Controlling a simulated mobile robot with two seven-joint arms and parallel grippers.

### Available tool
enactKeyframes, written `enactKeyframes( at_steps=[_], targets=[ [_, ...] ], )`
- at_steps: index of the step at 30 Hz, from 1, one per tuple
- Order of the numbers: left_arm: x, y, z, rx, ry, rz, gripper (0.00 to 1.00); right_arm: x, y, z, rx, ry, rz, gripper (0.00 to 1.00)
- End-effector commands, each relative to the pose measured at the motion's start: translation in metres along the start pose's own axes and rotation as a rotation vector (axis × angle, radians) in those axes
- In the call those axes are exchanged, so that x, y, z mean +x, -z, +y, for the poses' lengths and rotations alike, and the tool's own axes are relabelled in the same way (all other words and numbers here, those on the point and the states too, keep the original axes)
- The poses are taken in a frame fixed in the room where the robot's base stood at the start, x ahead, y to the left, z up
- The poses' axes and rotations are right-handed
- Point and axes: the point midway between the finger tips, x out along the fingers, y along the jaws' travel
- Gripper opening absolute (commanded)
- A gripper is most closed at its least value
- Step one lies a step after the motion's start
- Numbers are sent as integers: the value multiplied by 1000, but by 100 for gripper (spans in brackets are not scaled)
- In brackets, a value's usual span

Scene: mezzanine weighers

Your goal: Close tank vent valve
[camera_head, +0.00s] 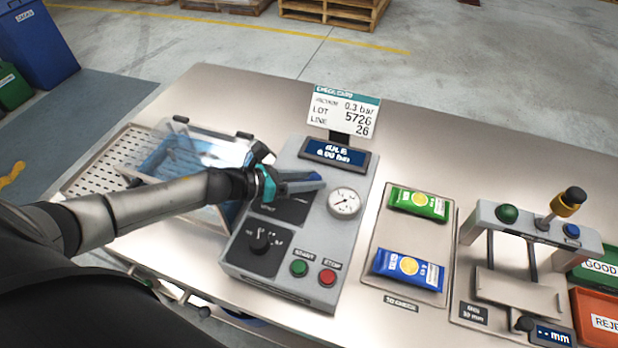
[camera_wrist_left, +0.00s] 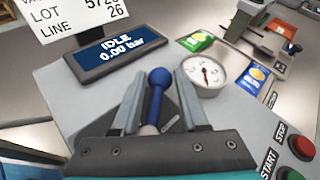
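The vent valve shows in the left wrist view as a lever with a blue ball end (camera_wrist_left: 158,82) on a dark plate of the grey console (camera_wrist_left: 235,110). My left gripper (camera_head: 306,182) is above the console, left of the pressure gauge (camera_head: 343,202). Its two fingers are spread, one on each side of the blue lever, with a gap showing beside the ball. The lever's base is hidden behind the gripper. The display (camera_wrist_left: 115,48) reads IDLE 0.00 bar. My right gripper is not in view.
A clear-lidded tank (camera_head: 195,155) stands left of the console. A black selector knob (camera_head: 261,241), green start button (camera_head: 299,268) and red stop button (camera_head: 327,278) are on the console's front. Green (camera_head: 418,203) and blue (camera_head: 408,269) packs lie on a tray to the right.

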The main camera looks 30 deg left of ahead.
Motion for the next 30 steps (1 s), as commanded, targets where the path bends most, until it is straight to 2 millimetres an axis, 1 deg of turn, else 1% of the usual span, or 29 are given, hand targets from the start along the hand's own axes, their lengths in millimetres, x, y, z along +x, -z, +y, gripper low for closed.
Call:
enactKeyframes(
  at_steps=[1,4,6,13,17,20,22,30],
  targets=[
    [0,0,0,0,0,-1,50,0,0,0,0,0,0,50],
    [0,0,0,0,0,-1,62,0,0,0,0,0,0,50],
    [0,0,0,-1,0,-1,67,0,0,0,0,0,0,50],
    [0,0,0,-1,0,0,67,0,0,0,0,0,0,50],
    [-3,-7,-2,2,1,0,67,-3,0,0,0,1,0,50],
    [-8,-20,-4,4,0,0,67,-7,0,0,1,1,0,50],
    [-14,-33,-7,5,1,0,67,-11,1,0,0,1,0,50],
    [-38,-91,-18,8,0,0,67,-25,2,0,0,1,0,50]
  ],
)
